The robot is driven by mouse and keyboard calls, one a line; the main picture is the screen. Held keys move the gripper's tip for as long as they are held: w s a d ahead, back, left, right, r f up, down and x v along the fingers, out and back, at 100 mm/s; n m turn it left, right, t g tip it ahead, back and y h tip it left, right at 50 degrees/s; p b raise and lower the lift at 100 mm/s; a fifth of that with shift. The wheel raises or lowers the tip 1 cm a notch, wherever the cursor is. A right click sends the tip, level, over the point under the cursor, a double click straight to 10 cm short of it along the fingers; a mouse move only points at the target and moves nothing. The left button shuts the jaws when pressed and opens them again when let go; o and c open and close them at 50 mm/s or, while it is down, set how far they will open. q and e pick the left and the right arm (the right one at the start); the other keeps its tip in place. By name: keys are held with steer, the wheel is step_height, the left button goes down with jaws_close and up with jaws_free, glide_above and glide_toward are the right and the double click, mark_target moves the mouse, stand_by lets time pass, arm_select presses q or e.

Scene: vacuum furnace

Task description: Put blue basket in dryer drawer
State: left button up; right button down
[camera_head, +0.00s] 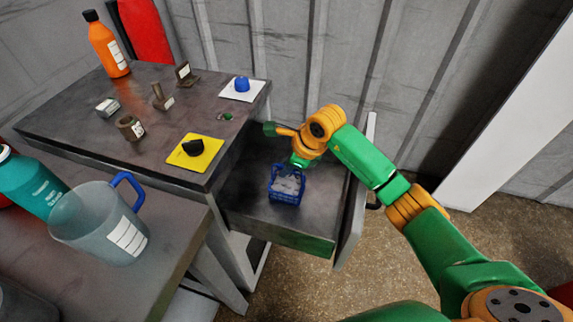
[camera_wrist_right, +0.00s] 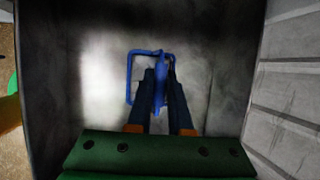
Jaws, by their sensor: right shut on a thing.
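The blue basket (camera_head: 287,186) is a small wire basket with pale contents, inside the outline of the open dryer drawer (camera_head: 250,202). My right gripper (camera_head: 299,163) reaches down over the drawer and is shut on the basket's upper part. In the right wrist view, the gripper's fingers (camera_wrist_right: 161,82) close on the blue basket's thin frame (camera_wrist_right: 130,76), with the drawer's grey floor (camera_wrist_right: 100,60) behind. I cannot tell whether the basket touches that floor. My left gripper is not in view.
The drawer front with its dark handle (camera_head: 374,205) stands out at the right. The worktop (camera_head: 75,125) holds an orange bottle (camera_head: 108,47), a yellow pad (camera_head: 206,160), a white pad (camera_head: 254,95) and small metal parts. A clear jug (camera_head: 85,222) and teal bottle (camera_head: 32,185) stand nearer.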

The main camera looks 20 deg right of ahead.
steer(key=c, duration=0.8)
jaws_free()
steer(key=shift+c, duration=0.2)
steer(key=shift+r, duration=0.1)
steer(key=shift+s+r, duration=0.1)
steer(key=shift+r, duration=0.25)
steer(key=v, duration=1.1)
steer(key=shift+s+r, duration=0.1)
